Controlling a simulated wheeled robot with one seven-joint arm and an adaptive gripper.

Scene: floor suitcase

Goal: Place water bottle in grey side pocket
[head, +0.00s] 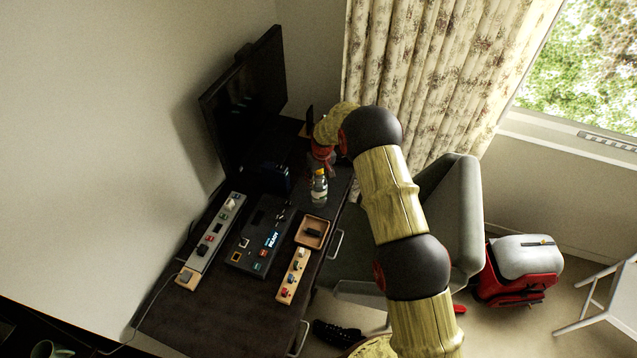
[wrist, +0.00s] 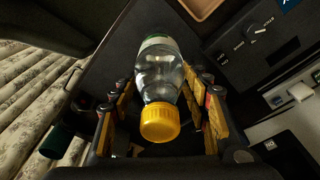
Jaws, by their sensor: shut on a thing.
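A clear water bottle with a yellow cap (wrist: 160,72) lies between the two fingers of my gripper (wrist: 162,118) in the wrist view, its cap toward the camera. In the head view the bottle (head: 319,187) is over the dark desk, near its right edge, just below my gripper (head: 322,160). My gripper is shut on the bottle. I cannot tell whether the bottle's base touches the desk. A red and grey suitcase (head: 520,268) is on the floor at the right. I cannot make out a side pocket on it.
The desk (head: 190,325) holds a monitor (head: 245,100), a black console (head: 262,238), a wooden tray (head: 312,231) and strips of switches. A grey chair (head: 460,215) stands between desk and suitcase. A white folding rack (head: 600,300) is right of the suitcase. A dark shoe (head: 337,332) lies on the floor.

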